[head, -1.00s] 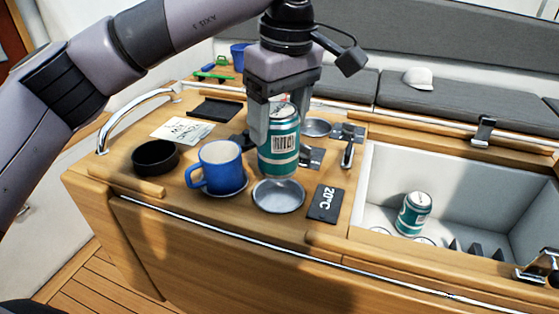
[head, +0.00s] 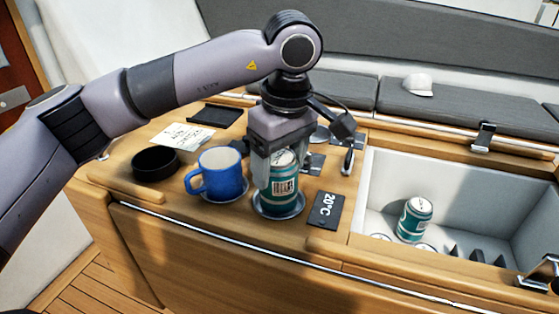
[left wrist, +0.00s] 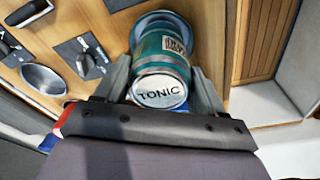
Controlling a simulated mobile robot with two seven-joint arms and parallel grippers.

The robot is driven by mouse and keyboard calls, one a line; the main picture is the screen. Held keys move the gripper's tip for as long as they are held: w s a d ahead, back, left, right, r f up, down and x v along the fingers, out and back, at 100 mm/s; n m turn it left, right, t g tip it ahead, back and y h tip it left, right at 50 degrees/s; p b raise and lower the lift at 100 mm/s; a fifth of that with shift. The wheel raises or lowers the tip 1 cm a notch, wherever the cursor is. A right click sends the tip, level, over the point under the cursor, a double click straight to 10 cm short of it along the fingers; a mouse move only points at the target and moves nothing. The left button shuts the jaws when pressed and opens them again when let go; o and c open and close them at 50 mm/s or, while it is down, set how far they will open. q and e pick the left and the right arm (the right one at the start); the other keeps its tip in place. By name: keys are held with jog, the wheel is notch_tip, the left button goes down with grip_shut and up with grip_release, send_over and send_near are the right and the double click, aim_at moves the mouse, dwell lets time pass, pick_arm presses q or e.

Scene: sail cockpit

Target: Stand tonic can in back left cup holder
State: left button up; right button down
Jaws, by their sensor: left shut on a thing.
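The teal and silver tonic can (head: 283,193) is upright between the fingers of my left gripper (head: 276,178), which is shut on it. Its lid, marked TONIC, faces the left wrist camera (left wrist: 160,93). The can's base is within the rim of a round metal cup holder (head: 263,211), right of the blue mug. I cannot tell whether it rests on the bottom. Another metal cup holder (head: 320,136) lies farther back, partly hidden by my gripper, and it also shows in the left wrist view (left wrist: 44,79). My right gripper is not in view.
A blue mug (head: 220,174) stands close left of the can, with a black round dish (head: 155,163) beyond it. A dark 20°C panel (head: 326,210) lies to the right. An open cool box (head: 480,195) holds another teal can (head: 414,219).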

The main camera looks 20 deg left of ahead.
pick_arm(q)
jog(key=o, duration=1.3)
jog(key=shift+f, duration=0.1)
jog(key=shift+r+p, duration=0.35)
jog(key=shift+r, duration=0.1)
jog(key=r, duration=0.4)
jog(key=d+r, duration=0.1)
jog(key=r, duration=0.6)
jog(key=shift+s+d+r, duration=0.15)
jog(key=shift+s+r, duration=0.15)
jog(key=shift+s, duration=0.1)
